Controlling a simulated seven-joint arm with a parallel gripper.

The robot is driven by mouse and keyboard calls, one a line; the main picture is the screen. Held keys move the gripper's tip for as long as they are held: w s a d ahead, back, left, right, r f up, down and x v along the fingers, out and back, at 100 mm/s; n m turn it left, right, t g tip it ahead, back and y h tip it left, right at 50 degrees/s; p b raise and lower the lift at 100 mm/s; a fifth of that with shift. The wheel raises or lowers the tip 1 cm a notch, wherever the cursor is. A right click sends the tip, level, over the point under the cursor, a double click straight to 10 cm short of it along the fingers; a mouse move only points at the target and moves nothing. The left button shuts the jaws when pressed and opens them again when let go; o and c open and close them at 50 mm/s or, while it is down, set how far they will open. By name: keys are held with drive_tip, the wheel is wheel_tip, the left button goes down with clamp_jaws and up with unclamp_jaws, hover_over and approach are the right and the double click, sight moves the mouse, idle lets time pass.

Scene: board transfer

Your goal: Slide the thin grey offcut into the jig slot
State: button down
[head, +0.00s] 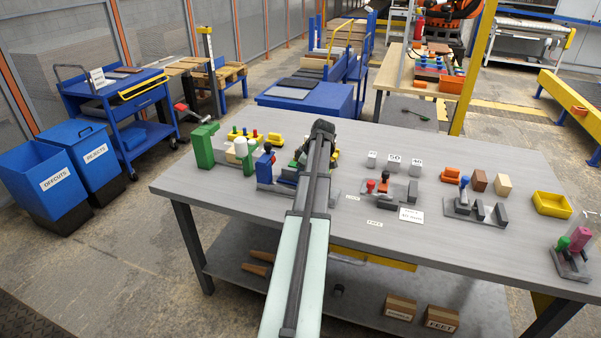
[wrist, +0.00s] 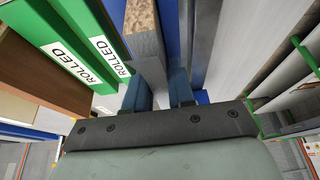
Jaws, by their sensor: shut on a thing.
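My gripper (wrist: 158,92) shows in the wrist view with two blue fingers shut on a grey piece (wrist: 150,55). The piece looks like the thin grey offcut and points away from the camera. A speckled brown face (wrist: 140,16) shows at its far end; I cannot tell whether it belongs to the piece. In the head view my arm reaches over the grey table and hides the fingers and what they hold. I cannot make out the jig slot for certain in either view.
In the wrist view, green panels labelled ROLLED (wrist: 88,58) stand left of the piece, and blue and grey surfaces lie close on its right. On the table (head: 240,195) are green blocks (head: 204,146), small fixtures (head: 473,207) and a yellow tray (head: 552,204). Blue bins (head: 55,178) stand at left.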

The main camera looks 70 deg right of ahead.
drive_tip(key=shift+f, duration=0.1)
drive_tip(key=c, duration=0.9)
unclamp_jaws()
drive_tip(key=v, duration=1.3)
drive_tip(key=shift+s+r, duration=0.15)
drive_tip(key=shift+r, duration=0.2)
